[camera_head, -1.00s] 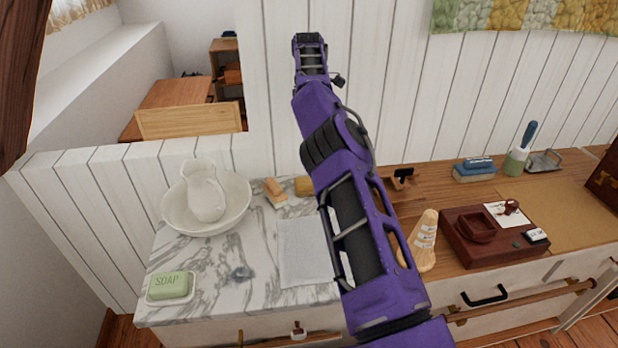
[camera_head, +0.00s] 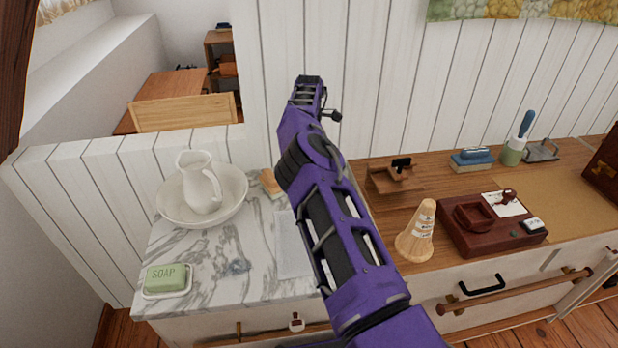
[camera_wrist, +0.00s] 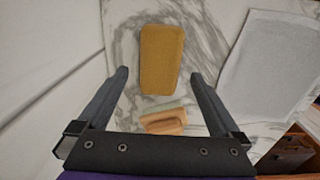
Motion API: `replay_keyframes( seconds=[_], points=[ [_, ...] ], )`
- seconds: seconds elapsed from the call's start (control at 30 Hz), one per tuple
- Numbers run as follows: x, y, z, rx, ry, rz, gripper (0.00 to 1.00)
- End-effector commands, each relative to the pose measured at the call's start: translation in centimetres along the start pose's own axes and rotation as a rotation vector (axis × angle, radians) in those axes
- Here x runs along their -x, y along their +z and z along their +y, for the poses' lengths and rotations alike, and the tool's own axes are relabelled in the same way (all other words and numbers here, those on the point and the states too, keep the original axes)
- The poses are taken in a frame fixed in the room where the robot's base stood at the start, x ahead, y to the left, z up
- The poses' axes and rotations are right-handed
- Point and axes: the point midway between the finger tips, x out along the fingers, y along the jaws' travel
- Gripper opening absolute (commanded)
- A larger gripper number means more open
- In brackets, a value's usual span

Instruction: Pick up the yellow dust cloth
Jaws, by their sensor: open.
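The yellow dust cloth (camera_wrist: 161,60) shows in the wrist view as a mustard-yellow, folded rectangular block lying on the marble top. In the head view it is hidden behind my arm. My gripper (camera_wrist: 159,74) is open and empty. Its two dark fingers stand apart, one on each side of the cloth's near end in the wrist picture. The cloth extends beyond the fingertips toward the top of the picture. I cannot tell the exact height of the fingers over the cloth.
A wooden block-like item (camera_wrist: 163,122) lies close to the cloth, between the fingers and palm in the picture. A pale grey cloth (camera_wrist: 268,60) lies to the right. A white pitcher and basin (camera_head: 203,195) stand left, with soap (camera_head: 167,279) nearer. A white wall rises behind.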

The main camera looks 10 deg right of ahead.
Motion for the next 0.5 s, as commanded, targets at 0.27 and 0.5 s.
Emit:
replay_keyframes(
  seconds=[0.27, 0.5],
  points=[
    [-4.3, 0.0, -0.1, 0.000, -0.003, -0.002, 1.00],
    [-5.4, 0.0, 0.0, -0.001, 0.000, -0.001, 1.00]
  ],
)
